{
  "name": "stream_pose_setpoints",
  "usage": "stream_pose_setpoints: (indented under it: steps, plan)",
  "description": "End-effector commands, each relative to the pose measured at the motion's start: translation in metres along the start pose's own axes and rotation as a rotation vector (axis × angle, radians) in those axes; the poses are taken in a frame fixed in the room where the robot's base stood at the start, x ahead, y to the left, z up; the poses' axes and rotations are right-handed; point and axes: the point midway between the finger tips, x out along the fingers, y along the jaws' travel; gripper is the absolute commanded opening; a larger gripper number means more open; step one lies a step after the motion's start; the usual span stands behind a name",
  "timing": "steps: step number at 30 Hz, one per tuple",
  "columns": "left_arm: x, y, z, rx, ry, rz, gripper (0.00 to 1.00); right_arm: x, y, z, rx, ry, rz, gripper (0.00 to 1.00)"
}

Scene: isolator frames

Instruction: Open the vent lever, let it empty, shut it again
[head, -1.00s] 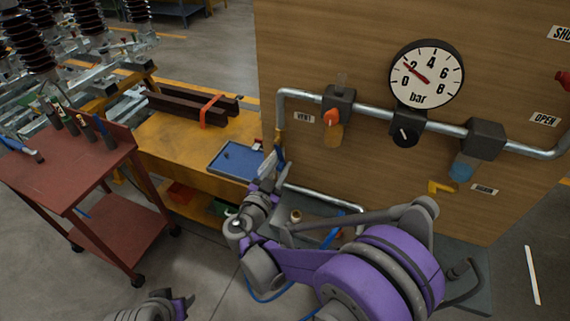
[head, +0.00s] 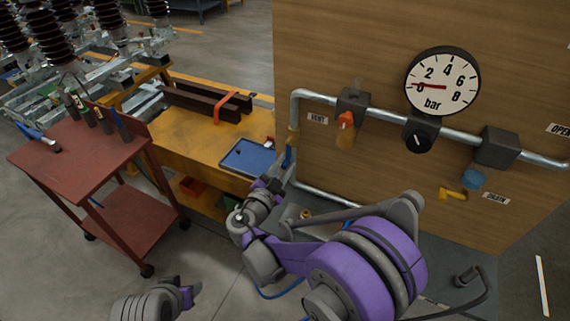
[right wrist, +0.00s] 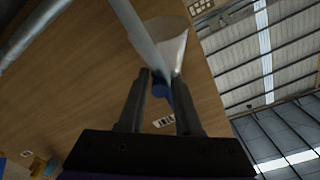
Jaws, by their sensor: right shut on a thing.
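The vent lever, a blue handle (head: 289,156), hangs nearly straight down beneath a brass valve body (head: 293,138) on the left pipe, left of the VENT label (head: 317,118). My right gripper (head: 279,182) is at its lower end. In the right wrist view my right gripper (right wrist: 161,95) is shut on this blue handle (right wrist: 160,88), partly hidden between the fingers.
An orange-capped bowl unit (head: 346,128) hangs right of the VENT label. A yellow lever (head: 453,194) sits by the DRAIN label. A blue tray (head: 249,157) lies on the yellow bench, and a red trolley (head: 80,158) with tools stands left. Floor shows between trolley and panel.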

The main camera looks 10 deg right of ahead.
Motion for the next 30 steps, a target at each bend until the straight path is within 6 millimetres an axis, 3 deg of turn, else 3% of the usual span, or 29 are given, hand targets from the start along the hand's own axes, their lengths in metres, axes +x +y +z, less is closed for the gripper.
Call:
stream_pose_setpoints:
  steps: [3, 4, 7, 19, 30]
  plan:
    - [-0.001, 0.0, -0.001, 0.0, 0.001, 0.0, 0.52, 0.001, -0.001, -0.003, 0.0, 0.007, -0.002, 0.0]
    - [-0.001, 0.0, -0.001, 0.0, 0.001, 0.0, 0.52, 0.001, -0.001, -0.003, 0.0, 0.007, -0.002, 0.35]
    - [-0.001, 0.0, -0.001, 0.0, 0.001, 0.0, 0.52, 0.001, -0.001, -0.002, 0.0, 0.005, -0.002, 0.52]
    - [0.001, 0.0, 0.002, 0.0, -0.002, 0.0, 0.52, -0.008, -0.001, 0.0, -0.001, 0.0, -0.002, 0.52]
    - [0.012, 0.0, 0.015, 0.0, -0.014, 0.0, 0.52, -0.08, 0.0, 0.001, -0.001, -0.001, -0.003, 0.52]
